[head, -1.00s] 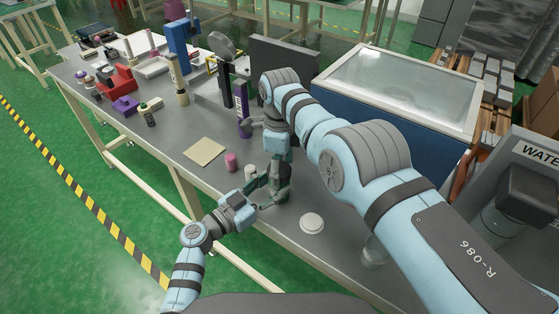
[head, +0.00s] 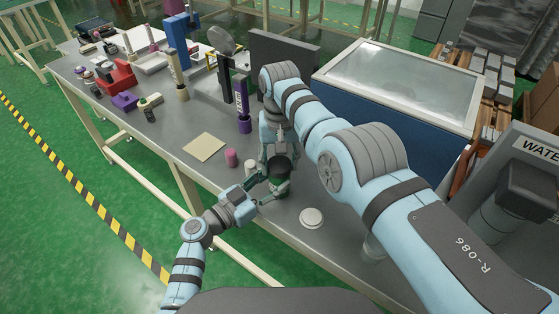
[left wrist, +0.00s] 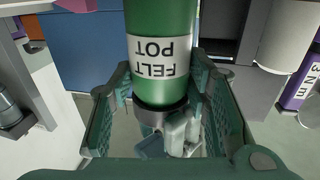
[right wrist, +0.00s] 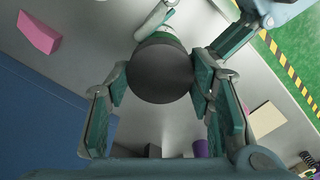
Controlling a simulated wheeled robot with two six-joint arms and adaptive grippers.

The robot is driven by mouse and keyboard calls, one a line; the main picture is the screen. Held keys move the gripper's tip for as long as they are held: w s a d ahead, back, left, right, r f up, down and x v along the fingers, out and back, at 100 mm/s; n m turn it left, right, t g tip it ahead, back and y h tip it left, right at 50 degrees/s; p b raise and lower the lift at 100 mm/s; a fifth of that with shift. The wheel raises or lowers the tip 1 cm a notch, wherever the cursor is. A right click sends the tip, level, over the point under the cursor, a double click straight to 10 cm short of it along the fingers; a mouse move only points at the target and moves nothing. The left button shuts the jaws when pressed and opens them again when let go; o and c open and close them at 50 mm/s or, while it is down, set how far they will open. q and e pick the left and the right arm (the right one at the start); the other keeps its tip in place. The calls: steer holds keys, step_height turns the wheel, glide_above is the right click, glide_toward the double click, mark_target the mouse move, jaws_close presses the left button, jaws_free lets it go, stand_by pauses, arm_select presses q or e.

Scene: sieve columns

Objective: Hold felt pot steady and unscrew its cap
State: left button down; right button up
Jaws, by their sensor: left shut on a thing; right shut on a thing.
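The felt pot (left wrist: 165,50) is a green cylinder with a white label that reads FELT POT, upside down in the left wrist view. It stands near the front edge of the table in the head view. Its dark cap (right wrist: 160,70) shows as a round disc in the right wrist view. My left gripper (head: 260,185) is shut on the pot's body from the left. My right gripper (right wrist: 160,78) is shut on the cap, with a finger on each side of the disc. My arms and fingers hide much of the pot in the head view.
A white disc (head: 312,218) lies right of the pot. The table is bare around the white disc.

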steer(key=shift+n, duration=1.2)
steer(key=o, duration=1.3)
steer(key=shift+r, duration=0.1)
